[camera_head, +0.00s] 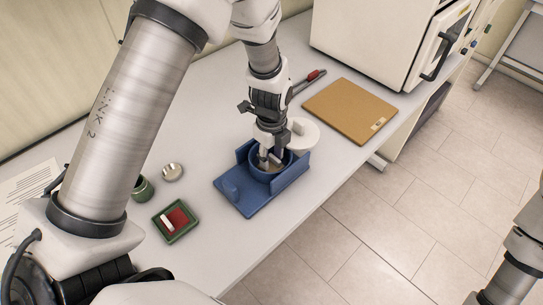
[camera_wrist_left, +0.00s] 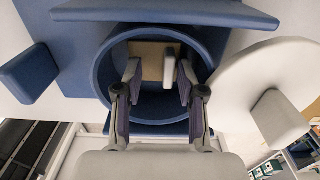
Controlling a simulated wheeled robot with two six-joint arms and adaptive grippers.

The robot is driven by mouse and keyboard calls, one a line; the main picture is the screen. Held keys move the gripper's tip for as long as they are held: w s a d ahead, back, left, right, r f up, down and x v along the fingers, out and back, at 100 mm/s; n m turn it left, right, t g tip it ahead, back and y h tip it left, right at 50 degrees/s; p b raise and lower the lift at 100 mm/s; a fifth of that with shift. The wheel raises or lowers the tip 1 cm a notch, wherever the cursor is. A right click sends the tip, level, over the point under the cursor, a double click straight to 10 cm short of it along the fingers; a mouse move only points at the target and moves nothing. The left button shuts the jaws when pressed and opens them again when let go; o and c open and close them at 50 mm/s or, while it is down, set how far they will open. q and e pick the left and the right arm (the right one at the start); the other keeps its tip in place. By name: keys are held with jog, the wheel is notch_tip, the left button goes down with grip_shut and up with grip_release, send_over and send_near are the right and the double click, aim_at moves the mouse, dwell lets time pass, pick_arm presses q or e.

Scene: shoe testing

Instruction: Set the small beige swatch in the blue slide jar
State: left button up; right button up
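The blue slide jar (camera_head: 284,172) stands open on a blue base on the table. The wrist view looks down into the round jar (camera_wrist_left: 103,75). The small beige swatch (camera_wrist_left: 147,60) is inside it, with a pale upright tab (camera_wrist_left: 169,68) on it. My left gripper (camera_head: 269,160) reaches down into the jar mouth. In the wrist view its fingers (camera_wrist_left: 158,82) are spread apart, either side of the tab, with a clear gap to the left finger. Whether the swatch lies flat on the jar floor is hard to tell. My right gripper is out of view.
A white round lid with a knob (camera_head: 303,133) lies behind the jar. A green tray (camera_head: 183,236) with a red swatch, a small metal dish (camera_head: 172,172) and a green jar (camera_head: 144,189) are at the left. A brown board (camera_head: 350,108) and a white cabinet (camera_head: 375,38) stand behind.

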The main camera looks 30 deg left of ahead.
aim_at(271, 165)
pick_arm(q)
notch_tip(271, 165, up, 11)
jog(key=shift+r, duration=0.15)
jog(key=shift+s, duration=0.1)
dwell(0.4)
